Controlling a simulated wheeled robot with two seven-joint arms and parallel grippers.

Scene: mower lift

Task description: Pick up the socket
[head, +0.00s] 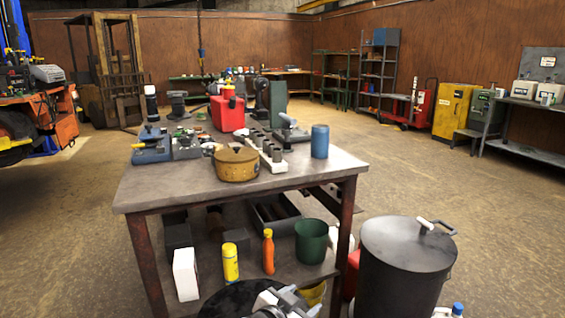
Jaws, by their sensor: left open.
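Several dark cylindrical pieces that look like sockets (277,155) stand in a row on a white rail (283,168) on the workbench (330,165). I cannot tell which one is the task's socket. My left gripper (292,299) is at the bottom edge of the head view, low in front of the bench and well apart from the row. It is open, and its lower part is cut off by the frame. My right gripper is not in view.
A tan round pot (236,164) stands left of the row and a blue cylinder (320,141) right of it. A red can (227,112) is behind. A dark lidded bin (402,270) stands at the bench's right front.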

